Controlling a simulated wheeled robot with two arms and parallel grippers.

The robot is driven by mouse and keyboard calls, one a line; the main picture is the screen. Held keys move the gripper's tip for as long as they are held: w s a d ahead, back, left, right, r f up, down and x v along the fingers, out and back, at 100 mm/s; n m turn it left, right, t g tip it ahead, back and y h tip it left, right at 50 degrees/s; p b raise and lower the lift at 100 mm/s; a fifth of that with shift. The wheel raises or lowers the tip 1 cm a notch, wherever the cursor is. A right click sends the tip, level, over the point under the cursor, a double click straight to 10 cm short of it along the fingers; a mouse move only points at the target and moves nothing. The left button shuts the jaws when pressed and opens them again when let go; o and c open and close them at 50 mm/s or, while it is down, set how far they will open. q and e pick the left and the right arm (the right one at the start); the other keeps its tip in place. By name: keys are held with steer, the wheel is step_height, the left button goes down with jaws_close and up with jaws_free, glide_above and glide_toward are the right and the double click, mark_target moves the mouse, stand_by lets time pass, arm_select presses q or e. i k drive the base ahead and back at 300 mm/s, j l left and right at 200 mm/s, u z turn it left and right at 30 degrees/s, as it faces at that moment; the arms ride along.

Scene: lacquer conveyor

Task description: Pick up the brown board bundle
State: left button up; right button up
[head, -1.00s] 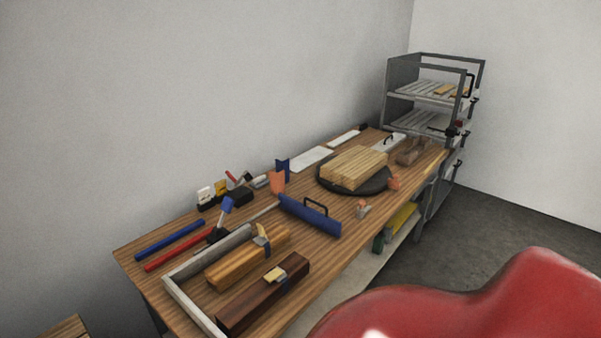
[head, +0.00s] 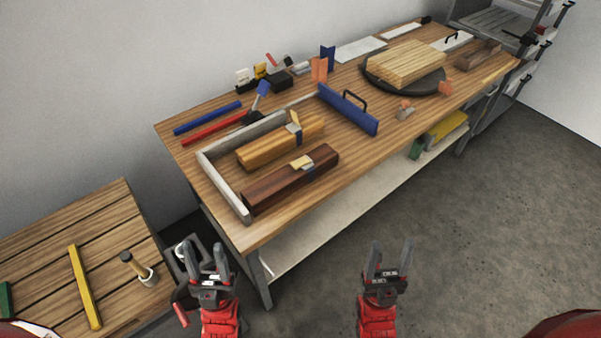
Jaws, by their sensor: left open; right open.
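A dark brown board bundle (head: 275,188) with a dark band and a pale tag lies on the workbench (head: 330,192), near its front left edge. A lighter, honey-coloured bundle (head: 258,153) with a similar band and tag lies just behind it. Both lie inside a grey angled frame (head: 224,184). My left gripper (head: 207,250) is open and empty, below and left of the bundles in the picture, off the bench's front left corner. My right gripper (head: 390,252) is open and empty, in front of the bench over the floor. Neither touches a bundle.
A blue handled bar (head: 348,112) stands right of the bundles. Blue (head: 207,118) and red (head: 212,130) rods lie behind. A stack of light boards (head: 405,65) sits on a dark round plate (head: 438,82). A slatted table (head: 50,250) stands at left. The floor in front is open.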

mark_target(258, 197)
steer(key=u, duration=1.95)
steer(key=z, duration=1.9)
steer(key=i+z, duration=0.55)
steer(key=k+j, duration=0.05)
